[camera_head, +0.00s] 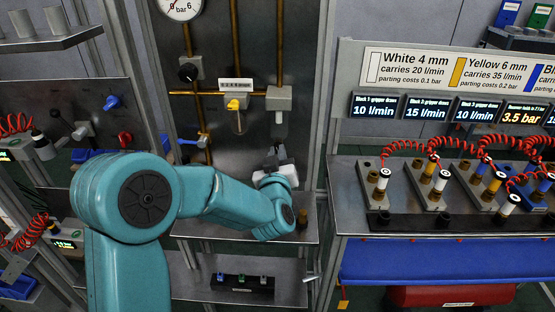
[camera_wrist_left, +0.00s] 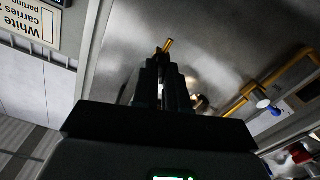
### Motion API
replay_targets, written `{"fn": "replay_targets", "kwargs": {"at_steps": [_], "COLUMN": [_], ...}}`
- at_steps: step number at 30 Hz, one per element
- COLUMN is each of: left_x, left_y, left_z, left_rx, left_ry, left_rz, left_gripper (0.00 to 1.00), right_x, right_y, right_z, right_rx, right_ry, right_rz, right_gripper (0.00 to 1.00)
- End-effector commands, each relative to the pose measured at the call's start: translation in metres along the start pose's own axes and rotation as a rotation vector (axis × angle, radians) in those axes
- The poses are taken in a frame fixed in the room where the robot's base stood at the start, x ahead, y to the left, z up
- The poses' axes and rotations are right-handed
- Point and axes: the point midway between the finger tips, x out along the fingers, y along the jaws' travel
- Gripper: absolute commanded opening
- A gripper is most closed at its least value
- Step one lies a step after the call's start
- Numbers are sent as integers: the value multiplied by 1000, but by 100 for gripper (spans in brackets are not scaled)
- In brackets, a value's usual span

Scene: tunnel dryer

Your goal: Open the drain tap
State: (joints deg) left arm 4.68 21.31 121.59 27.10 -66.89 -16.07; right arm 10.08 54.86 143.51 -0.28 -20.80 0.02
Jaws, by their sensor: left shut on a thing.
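My left gripper (camera_head: 277,158) reaches up to the metal panel, just below a grey block with a hanging cylinder (camera_head: 279,124). In the left wrist view its dark fingers (camera_wrist_left: 166,75) are close together, shut on a small part. A yellow-brass end (camera_wrist_left: 168,45) of that part, apparently the drain tap, sticks out past the fingertips. The rest of it is hidden by the fingers, and I cannot tell how far it is turned. My right gripper is not in view.
A clear bowl with a yellow knob (camera_head: 235,104) hangs left of the gripper. Brass pipes (camera_head: 236,45), a black knob (camera_head: 188,72) and a blue lever (camera_head: 187,141) are farther left. A lower shelf holds a black block (camera_head: 242,284). Red coiled hoses (camera_head: 402,146) are at right.

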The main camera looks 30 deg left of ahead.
Motion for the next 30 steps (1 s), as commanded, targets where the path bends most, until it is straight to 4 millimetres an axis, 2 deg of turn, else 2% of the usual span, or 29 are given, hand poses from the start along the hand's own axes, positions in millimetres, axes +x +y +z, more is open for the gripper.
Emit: {"fn": "replay_targets", "kwargs": {"at_steps": [3, 15, 30], "left_x": [0, 0, 0], "left_y": [-1, -1, -1], "left_z": [3, 3, 3], "left_rx": [83, 284, 323], "left_ry": [-3, -6, -8], "left_rz": [1, 0, 0], "left_gripper": [0, 0, 0], "right_x": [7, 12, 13], "right_y": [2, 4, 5], "right_z": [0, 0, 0], "right_rx": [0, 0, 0], "right_ry": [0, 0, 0], "right_rz": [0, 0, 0], "right_gripper": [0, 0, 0]}}
